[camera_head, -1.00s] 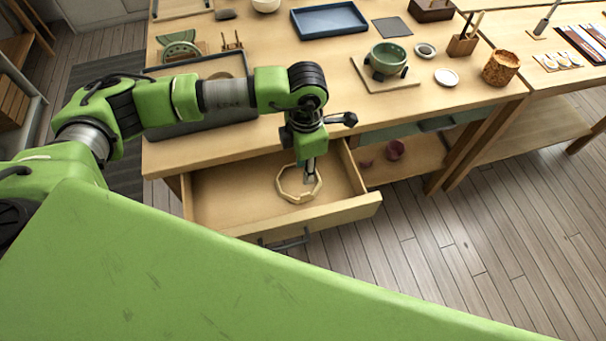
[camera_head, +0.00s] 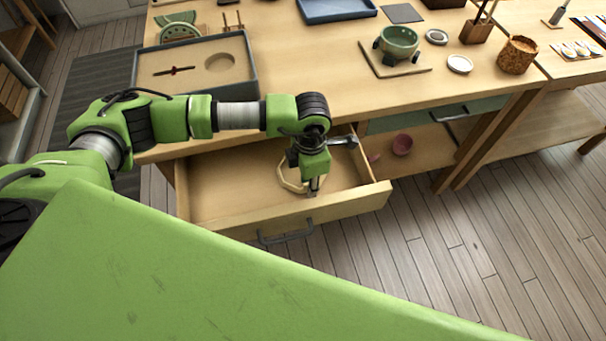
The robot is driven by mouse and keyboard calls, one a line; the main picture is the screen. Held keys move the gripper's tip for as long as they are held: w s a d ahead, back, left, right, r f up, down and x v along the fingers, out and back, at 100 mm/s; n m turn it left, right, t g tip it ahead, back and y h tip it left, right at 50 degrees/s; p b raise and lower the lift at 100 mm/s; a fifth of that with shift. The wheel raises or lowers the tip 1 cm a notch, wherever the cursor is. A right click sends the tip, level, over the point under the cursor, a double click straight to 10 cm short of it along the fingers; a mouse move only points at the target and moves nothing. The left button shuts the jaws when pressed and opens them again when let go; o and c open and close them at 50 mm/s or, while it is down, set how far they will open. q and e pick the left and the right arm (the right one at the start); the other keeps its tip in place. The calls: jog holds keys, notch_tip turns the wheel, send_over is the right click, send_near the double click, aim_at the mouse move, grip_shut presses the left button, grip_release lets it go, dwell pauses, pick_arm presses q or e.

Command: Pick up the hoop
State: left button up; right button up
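The hoop (camera_head: 283,181) is a pale, many-sided ring inside the open drawer (camera_head: 222,190). Its left and front-left parts show; my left gripper and wrist hide much of its right side. My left gripper (camera_head: 314,190) points down into the drawer at the hoop's right side. Its fingertips are small and partly covered, so I cannot tell whether they are around the hoop or only beside it. My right gripper is not in view.
The drawer front with its dark handle (camera_head: 286,235) faces me. Above it, the table carries a grey tray (camera_head: 252,88), a green bowl on a board (camera_head: 399,42) and a cork-like cup (camera_head: 517,54).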

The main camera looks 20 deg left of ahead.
pick_arm(q)
jog(key=shift+r, duration=0.2)
grip_shut()
